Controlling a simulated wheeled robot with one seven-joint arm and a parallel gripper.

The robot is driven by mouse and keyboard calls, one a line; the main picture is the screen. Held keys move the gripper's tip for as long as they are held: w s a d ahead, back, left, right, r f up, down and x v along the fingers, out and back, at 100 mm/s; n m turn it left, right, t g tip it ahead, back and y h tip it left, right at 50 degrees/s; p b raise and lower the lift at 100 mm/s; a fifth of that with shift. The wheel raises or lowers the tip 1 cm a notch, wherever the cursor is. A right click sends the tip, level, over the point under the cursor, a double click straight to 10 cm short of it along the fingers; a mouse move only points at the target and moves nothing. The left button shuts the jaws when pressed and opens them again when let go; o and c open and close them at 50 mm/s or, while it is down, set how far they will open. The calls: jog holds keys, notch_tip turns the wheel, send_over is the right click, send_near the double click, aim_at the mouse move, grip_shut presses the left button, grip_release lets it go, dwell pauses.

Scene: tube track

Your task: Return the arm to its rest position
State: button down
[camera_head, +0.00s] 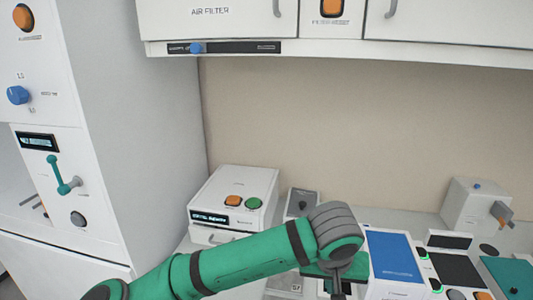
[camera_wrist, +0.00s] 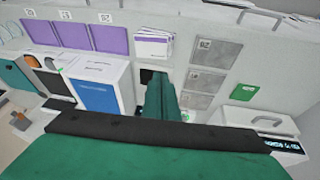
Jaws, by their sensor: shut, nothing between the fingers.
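My green arm (camera_head: 240,258) reaches across the bottom of the head view to a grey ribbed wrist joint (camera_head: 336,222). My gripper (camera_head: 338,286) hangs below that joint, at the bottom edge of the picture, over the counter; it is shut and holds nothing. Its tips are partly cut off and hard to make out. In the wrist view, my own green and black parts fill the lower half.
A white box with orange and green buttons (camera_head: 232,197) stands left of my wrist. A blue-topped machine (camera_head: 395,255) is close on the right. A grey device (camera_head: 475,210) stands at the far right. A tall white cabinet (camera_head: 145,120) is at left; cupboards (camera_head: 450,20) hang above.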

jog(key=d+r+t+h, duration=0.1)
jog(key=d+r+h, duration=0.2)
jog(key=d+h, duration=0.4)
jog(key=d+r+t+h, duration=0.1)
jog(key=d+r+h, duration=0.25)
jog(key=d, duration=0.65)
jog(key=s+a+f+n+t+y, duration=0.35)
jog(key=a+f+n+t, duration=0.2)
jog(key=a+f, duration=0.4)
jog(key=s+a+f+n+t+y, duration=0.2)
jog(key=a+f+n+t+y, duration=0.25)
jog(key=a+f+t, duration=0.45)
jog(key=s+a+f+m+g+y, duration=0.1)
jog(key=s+a+f+m, duration=0.1)
jog(key=s, duration=0.7)
jog(key=s+a+f+m+g+y, duration=0.2)
jog(key=s+a+f, duration=0.2)
jog(key=s+a, duration=0.3)
jog(key=s+a+f+m+g+y, duration=0.1)
jog(key=s+a+f+m, duration=0.2)
jog(key=s, duration=0.8)
jog(key=shift+a+f+y, duration=0.35)
jog(key=shift+a+f, duration=0.15)
jog(key=shift+a, duration=0.4)
jog(key=shift+s+g, duration=0.25)
